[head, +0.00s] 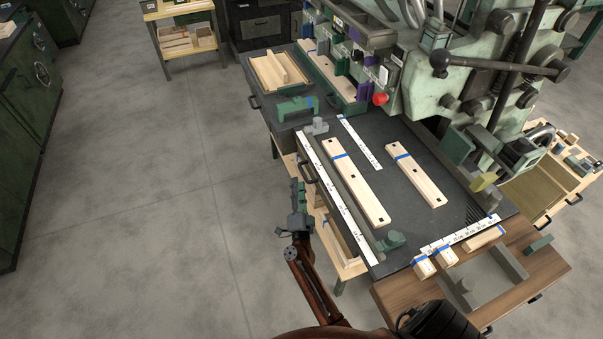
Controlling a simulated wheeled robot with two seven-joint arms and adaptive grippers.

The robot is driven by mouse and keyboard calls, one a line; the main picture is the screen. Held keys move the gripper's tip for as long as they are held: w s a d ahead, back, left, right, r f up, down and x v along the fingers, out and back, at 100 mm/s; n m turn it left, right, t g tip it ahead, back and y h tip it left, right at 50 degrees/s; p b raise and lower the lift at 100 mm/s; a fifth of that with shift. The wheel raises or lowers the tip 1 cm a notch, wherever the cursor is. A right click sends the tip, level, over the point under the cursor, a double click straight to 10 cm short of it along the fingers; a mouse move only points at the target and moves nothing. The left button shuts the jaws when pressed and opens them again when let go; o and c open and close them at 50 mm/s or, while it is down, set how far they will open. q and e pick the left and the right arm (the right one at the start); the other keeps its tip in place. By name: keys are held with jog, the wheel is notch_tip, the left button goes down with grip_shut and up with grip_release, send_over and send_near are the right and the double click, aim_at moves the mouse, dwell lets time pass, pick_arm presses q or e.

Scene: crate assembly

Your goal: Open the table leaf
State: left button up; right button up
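A brown wooden panel (545,266) adjoins the near end of the dark-topped workbench (372,228) at the lower right. It looks like the table leaf and lies about flat; its hinge and supports cannot be made out. A grey frame and several pale blocks sit on or at the edge of it.
Two pale planks (355,184) (416,174) with blue marks lie on the bench among white scale strips. A green machine (455,80) with a lever stands behind. A wooden tray (281,72) sits at the far end. The floor at left is clear.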

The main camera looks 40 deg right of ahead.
aim_at(303, 171)
jog(key=shift+g, duration=0.3)
jog(key=w+d, duration=0.2)
jog(key=w+d+b, duration=0.1)
jog(key=w+d, duration=0.1)
jog(key=d, duration=0.1)
jog(key=shift+w+d, duration=0.25)
jog(key=shift+w, duration=0.15)
jog(key=shift+c, duration=0.4)
grip_shut()
